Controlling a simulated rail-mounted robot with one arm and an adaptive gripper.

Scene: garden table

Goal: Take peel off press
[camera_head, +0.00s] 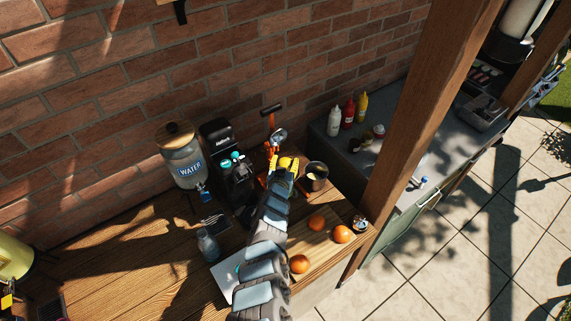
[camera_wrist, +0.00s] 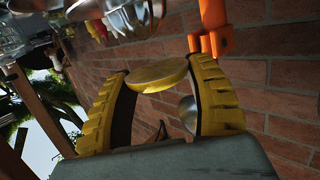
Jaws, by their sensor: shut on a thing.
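The orange press (camera_head: 271,122) stands against the brick wall behind my gripper, with its dark lever handle raised and a round metal part near its top. Its orange frame also shows in the wrist view (camera_wrist: 212,28). My gripper (camera_head: 284,164) is at the press and hides its lower part. In the wrist view, the yellow ridged fingers are shut on the yellow, rounded peel (camera_wrist: 158,75), held between the fingertips. I cannot tell whether the peel still touches the press.
A metal pot (camera_head: 317,178) stands right of my gripper. A black coffee machine (camera_head: 224,160) and a water dispenser (camera_head: 184,165) stand left. Oranges (camera_head: 316,223) lie on a board in front, near the wooden post (camera_head: 417,110). A bottle (camera_head: 208,245) stands at left.

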